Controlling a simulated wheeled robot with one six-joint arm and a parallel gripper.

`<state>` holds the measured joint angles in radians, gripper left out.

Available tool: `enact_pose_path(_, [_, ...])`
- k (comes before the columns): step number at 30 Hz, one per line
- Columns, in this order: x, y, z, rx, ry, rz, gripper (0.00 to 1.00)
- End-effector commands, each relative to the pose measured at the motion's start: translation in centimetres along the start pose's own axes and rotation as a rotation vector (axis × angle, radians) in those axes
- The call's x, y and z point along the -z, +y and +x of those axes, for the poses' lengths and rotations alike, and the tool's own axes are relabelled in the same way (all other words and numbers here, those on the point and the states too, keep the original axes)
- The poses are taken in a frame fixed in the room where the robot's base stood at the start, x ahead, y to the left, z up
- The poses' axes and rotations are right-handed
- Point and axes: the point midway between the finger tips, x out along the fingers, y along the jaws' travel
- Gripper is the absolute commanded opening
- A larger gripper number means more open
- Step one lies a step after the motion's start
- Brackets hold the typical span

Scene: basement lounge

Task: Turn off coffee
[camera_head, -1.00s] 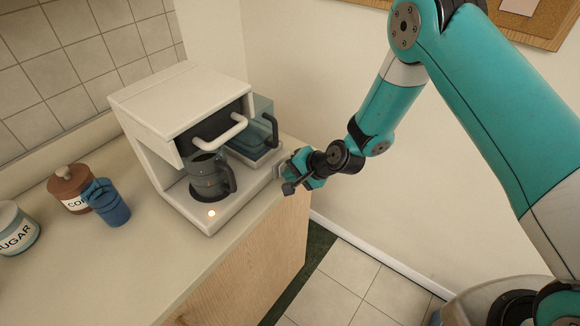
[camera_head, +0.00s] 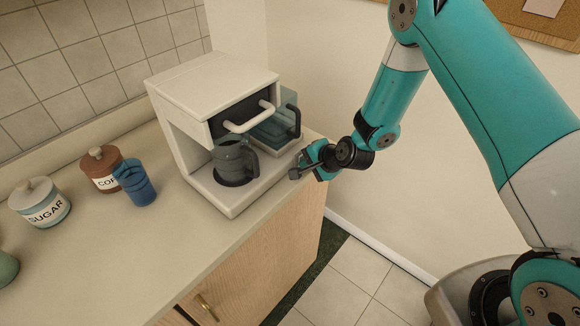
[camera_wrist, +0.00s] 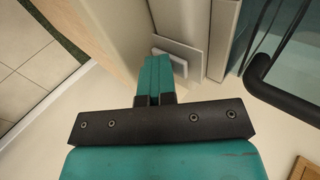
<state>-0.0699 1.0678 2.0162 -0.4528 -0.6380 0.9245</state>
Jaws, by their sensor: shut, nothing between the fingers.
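The white coffee machine (camera_head: 200,95) stands on the counter with a dark glass pot (camera_head: 232,160) on its base. No light shows on the front of the base. My gripper (camera_head: 295,173) is shut and empty at the right side of the base. In the wrist view, the closed teal fingers (camera_wrist: 155,75) point at a pale switch plate (camera_wrist: 183,44) on the machine's side. The fingertips are at or very near it; contact is unclear. The switch is hidden in the head view.
A second bluish pot (camera_head: 276,127) sits at the machine's right. A blue cup (camera_head: 137,186), a brown canister (camera_head: 101,170) and a sugar jar (camera_head: 42,204) stand to the left. The counter (camera_head: 155,240) is clear in front. The wall is close behind on the right.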

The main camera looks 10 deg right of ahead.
Motion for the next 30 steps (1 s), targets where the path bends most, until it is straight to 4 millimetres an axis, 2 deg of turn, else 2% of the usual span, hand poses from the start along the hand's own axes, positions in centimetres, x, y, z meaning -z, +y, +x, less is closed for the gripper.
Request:
enact_pose_path(1, [-0.3, -0.7, 0.4, 0.019, -0.009, -0.007, 0.00])
enact_pose_path(8, [-0.4, -0.7, 0.4, 0.020, -0.012, -0.008, 0.00])
enact_pose_path(21, [1.7, -0.6, 0.3, 0.020, 0.000, -0.006, 0.00])
enact_pose_path(30, [2.1, -0.4, 0.1, 0.017, 0.006, -0.005, 0.00])
